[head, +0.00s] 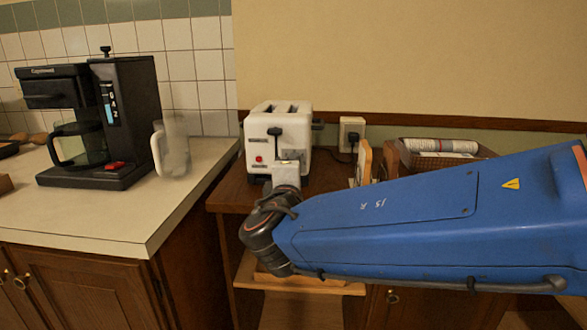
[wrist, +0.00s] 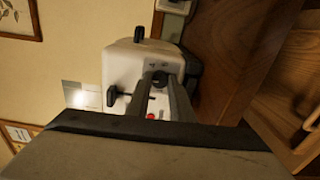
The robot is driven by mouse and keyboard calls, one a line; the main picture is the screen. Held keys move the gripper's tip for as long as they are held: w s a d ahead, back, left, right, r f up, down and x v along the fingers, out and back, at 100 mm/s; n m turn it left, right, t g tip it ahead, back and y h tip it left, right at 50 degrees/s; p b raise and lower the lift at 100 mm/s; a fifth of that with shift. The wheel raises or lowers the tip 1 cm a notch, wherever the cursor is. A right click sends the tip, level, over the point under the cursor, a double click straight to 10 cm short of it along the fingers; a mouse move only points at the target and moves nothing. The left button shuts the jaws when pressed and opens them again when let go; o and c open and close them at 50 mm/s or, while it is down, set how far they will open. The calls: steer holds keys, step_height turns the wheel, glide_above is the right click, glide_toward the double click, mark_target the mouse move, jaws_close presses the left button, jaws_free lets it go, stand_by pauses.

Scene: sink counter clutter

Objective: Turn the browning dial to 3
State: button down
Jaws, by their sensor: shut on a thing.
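The white toaster (head: 262,127) stands on the lower wooden surface against the wall, with a black lever (head: 275,132) and a red button (head: 259,159) on its front. In the wrist view the toaster (wrist: 125,65) appears turned, with its dark browning dial (wrist: 160,77) between my fingertips. My gripper (wrist: 160,84) is shut on the dial. In the head view my gripper (head: 287,168) is against the toaster's front and hides the dial. The dial's pointer and numbers are too small to read.
A black coffee maker (head: 128,120) and a clear pitcher (head: 172,150) stand on the left counter. A wall socket (head: 352,134) with a plugged cord is right of the toaster. A basket (head: 480,152) and wooden boards (head: 365,162) stand behind my arm.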

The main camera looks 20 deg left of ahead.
steer(key=shift+m, duration=0.3)
steer(key=shift+f, duration=0.1)
steer(key=c, duration=1.6)
jaws_free()
steer(key=shift+o, duration=0.2)
steer(key=v, duration=1.7)
steer(key=shift+s, duration=0.2)
